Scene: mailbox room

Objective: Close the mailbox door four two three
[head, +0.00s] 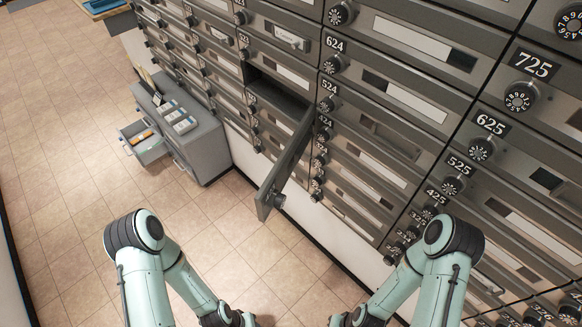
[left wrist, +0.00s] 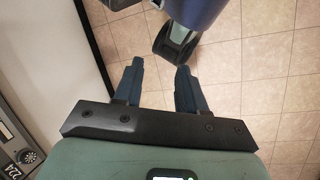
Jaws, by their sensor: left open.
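One mailbox door (head: 287,166) stands wide open in the head view, swung out from the wall toward me, with a round lock (head: 277,199) near its free end. Its compartment (head: 277,97) is a dark opening in the column left of the 524 and 424 boxes. The open door's own number cannot be read. My left gripper (left wrist: 158,70) is open and empty above the tiled floor in the left wrist view. In the head view my forearms reach the bottom edge, below and apart from the door. My right gripper's fingers do not show.
Rows of shut mailboxes with dial locks (head: 519,98) fill the wall at right. A grey cabinet (head: 197,137) with an open drawer (head: 148,146) stands at left. The tiled floor (head: 62,185) is free at left and below the door.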

